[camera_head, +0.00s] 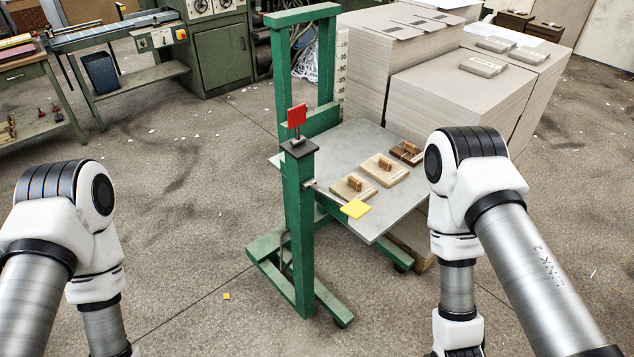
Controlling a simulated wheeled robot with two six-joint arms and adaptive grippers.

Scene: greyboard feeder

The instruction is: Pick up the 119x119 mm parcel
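On the grey tabletop (372,222) of the green stand lie two flat tan squares, a nearer one (341,193) and a farther one (395,178), each with a small brown block on top. A darker brown square piece (407,153) lies behind them near the right edge. The three form a diagonal row. No size marking is readable, so I cannot tell which is the 119x119 mm parcel.
The green frame (298,220) has a tall post with a red plate (297,116) left of the tabletop. A yellow piece (355,209) sits at the tabletop's near edge. Greyboard stacks (450,105) stand close behind. The floor on the left is mostly clear.

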